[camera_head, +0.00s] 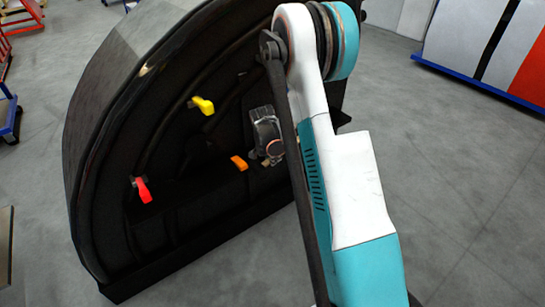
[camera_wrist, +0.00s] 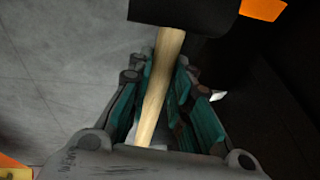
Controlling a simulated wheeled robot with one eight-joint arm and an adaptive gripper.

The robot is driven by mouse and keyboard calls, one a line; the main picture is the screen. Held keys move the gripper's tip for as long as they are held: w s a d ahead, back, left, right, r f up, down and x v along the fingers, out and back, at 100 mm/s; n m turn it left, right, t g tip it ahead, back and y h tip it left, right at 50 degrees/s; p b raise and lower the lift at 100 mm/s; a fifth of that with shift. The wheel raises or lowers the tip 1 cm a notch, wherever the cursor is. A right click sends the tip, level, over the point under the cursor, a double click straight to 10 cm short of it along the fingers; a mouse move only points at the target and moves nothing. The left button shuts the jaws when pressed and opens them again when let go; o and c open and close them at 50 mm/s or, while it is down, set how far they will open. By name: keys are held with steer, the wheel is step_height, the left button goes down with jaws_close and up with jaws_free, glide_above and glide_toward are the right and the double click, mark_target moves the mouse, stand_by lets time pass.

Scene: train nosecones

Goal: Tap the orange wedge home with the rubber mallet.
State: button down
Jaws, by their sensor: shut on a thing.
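The orange wedge (camera_head: 239,163) sits low inside the dark nosecone shell in the head view, just left of my wrist. An orange block, apparently the same wedge, shows at the upper right edge of the wrist view (camera_wrist: 263,8), partly cut off. My gripper (camera_wrist: 165,82) is shut on the wooden handle of the rubber mallet (camera_wrist: 155,100). The mallet's black head is at the top of the wrist view, left of the orange block, with a gap between them in the picture. In the head view my arm hides the gripper fingers and mallet.
The black nosecone (camera_head: 180,220) stands on the grey floor, with a yellow piece (camera_head: 203,105) and a red piece (camera_head: 142,190) inside it. A blue-edged panel stand (camera_head: 490,50) is at the upper right. Floor at the right is clear.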

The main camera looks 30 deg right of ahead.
steer(key=shift+w+f+b, duration=0.3)
steer(key=shift+w+f, duration=0.1)
steer(key=shift+f, duration=0.6)
steer(key=shift+w+f+b, duration=0.35)
steer(key=shift+f, duration=0.7)
steer(key=shift+w+f+b, duration=0.3)
steer(key=shift+w+f, duration=0.1)
steer(key=shift+f, duration=0.6)
steer(key=shift+w+f, duration=0.4)
steer(key=shift+w, duration=0.2)
steer(key=shift+w+a, duration=0.1)
steer(key=shift+w, duration=1.4)
steer(key=shift+s, duration=0.7)
steer(key=shift+w, duration=0.1)
